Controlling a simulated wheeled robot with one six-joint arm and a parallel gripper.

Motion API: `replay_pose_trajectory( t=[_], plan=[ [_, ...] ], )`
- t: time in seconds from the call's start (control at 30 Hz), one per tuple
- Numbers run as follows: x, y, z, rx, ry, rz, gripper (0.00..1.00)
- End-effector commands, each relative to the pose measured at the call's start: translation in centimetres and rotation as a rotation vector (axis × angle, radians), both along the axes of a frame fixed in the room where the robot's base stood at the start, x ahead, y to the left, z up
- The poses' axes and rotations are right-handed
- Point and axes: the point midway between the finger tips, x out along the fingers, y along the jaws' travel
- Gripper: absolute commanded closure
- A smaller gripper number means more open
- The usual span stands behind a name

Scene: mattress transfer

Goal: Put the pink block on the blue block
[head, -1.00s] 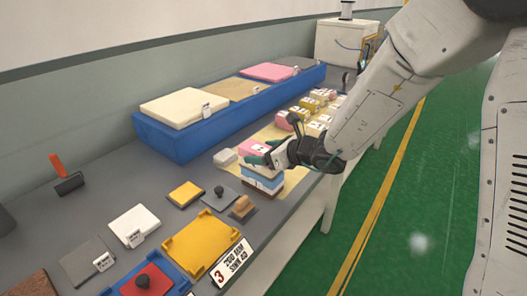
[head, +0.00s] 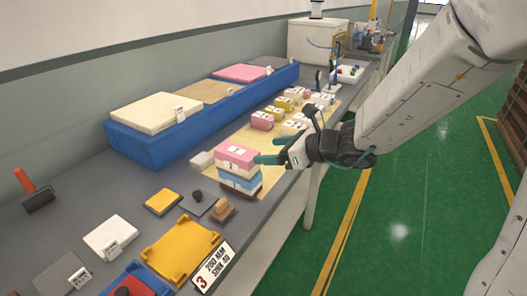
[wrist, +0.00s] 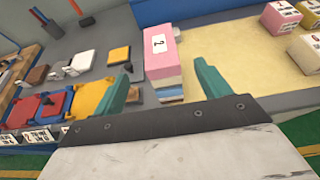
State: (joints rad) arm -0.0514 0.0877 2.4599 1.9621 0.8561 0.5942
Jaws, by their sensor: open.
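The pink block (head: 237,154), with a numbered white label, lies on top of a small stack. The blue block (head: 238,181) is lower in the stack, with a pale layer between it and the pink one. A dark brown piece (head: 240,192) is at the bottom. My gripper (head: 272,149) is open and empty, just right of the stack, with its teal fingers pointing toward it. In the wrist view the pink block (wrist: 168,48) stands beyond and between the spread fingers (wrist: 163,88). The blue block shows only as a thin strip below it.
More pink, yellow and white labelled blocks (head: 284,103) stand behind on the yellow mat (head: 222,181). A long blue tray (head: 180,148) holds foam slabs along the wall. A small white block (head: 201,160) is left of the stack.

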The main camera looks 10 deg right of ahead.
Motion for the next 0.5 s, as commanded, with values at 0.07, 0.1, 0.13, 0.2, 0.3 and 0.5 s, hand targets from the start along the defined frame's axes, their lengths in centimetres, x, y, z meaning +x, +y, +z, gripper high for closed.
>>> replay_pose_trajectory(
  t=[0.07,0.1,0.13,0.2,0.3,0.5],
  plan=[
    [-0.3,-0.3,0.2,0.000,0.000,0.000,0.24],
    [-0.3,-0.3,0.2,0.000,0.000,0.001,0.24],
    [-0.4,-0.4,0.2,-0.001,0.001,0.001,0.24],
    [-0.4,-0.4,0.2,-0.001,0.001,0.001,0.24],
    [-0.8,-0.2,0.6,-0.016,-0.020,0.028,0.24],
    [-6.5,1.0,4.3,-0.218,-0.252,0.358,0.24]
  ],
)
